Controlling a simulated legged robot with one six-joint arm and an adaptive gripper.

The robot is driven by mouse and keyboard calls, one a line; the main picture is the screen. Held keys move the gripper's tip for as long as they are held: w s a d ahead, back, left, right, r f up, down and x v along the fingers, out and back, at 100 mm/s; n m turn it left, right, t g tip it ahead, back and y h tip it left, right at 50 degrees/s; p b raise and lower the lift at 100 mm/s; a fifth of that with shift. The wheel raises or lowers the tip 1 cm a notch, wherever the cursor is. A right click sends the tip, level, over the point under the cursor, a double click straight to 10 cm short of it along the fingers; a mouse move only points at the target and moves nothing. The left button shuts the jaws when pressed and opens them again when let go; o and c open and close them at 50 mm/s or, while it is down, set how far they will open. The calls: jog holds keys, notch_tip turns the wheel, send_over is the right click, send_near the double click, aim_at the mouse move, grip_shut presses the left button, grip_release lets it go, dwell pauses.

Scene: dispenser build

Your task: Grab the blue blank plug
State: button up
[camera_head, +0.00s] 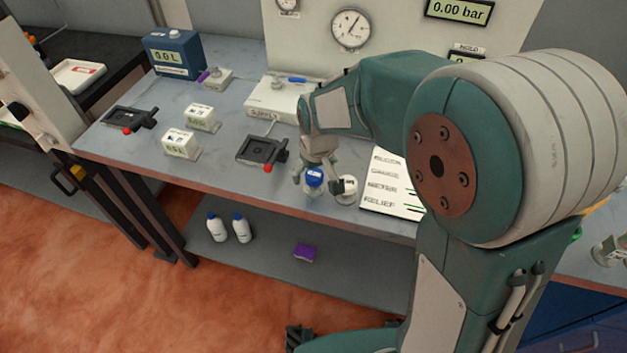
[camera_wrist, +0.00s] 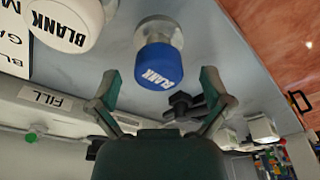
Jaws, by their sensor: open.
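The blue blank plug (camera_wrist: 158,66) has a blue cap lettered "BLANK" on a pale metal body and stands on the bench top. In the wrist view it lies just beyond and between my gripper's (camera_wrist: 160,95) two spread fingers, with a gap on both sides. My gripper is open and holds nothing. In the head view the blue plug (camera_head: 314,179) shows right below my gripper (camera_head: 318,165), close to the bench's front edge. A white plug (camera_head: 347,186) stands just right of it; in the wrist view this white cap (camera_wrist: 68,22) also reads "BLANK".
A lettered white card (camera_head: 388,185) lies right of the plugs. A black fixture with a red knob (camera_head: 262,150) sits to the left, with white display boxes (camera_head: 181,145) beyond. White bottles (camera_head: 228,227) and a purple sponge (camera_head: 304,252) are on the lower shelf.

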jog(key=shift+f, duration=0.25)
jog(key=c, duration=1.3)
jog(key=shift+r, duration=0.1)
jog(key=shift+r, duration=0.3)
notch_tip(320, 180, up, 2)
jog(key=shift+r, duration=0.2)
jog(key=s+d+r, duration=0.3)
jog(key=s+r, duration=0.7)
jog(key=s, duration=0.3)
jog(key=shift+s, duration=0.35)
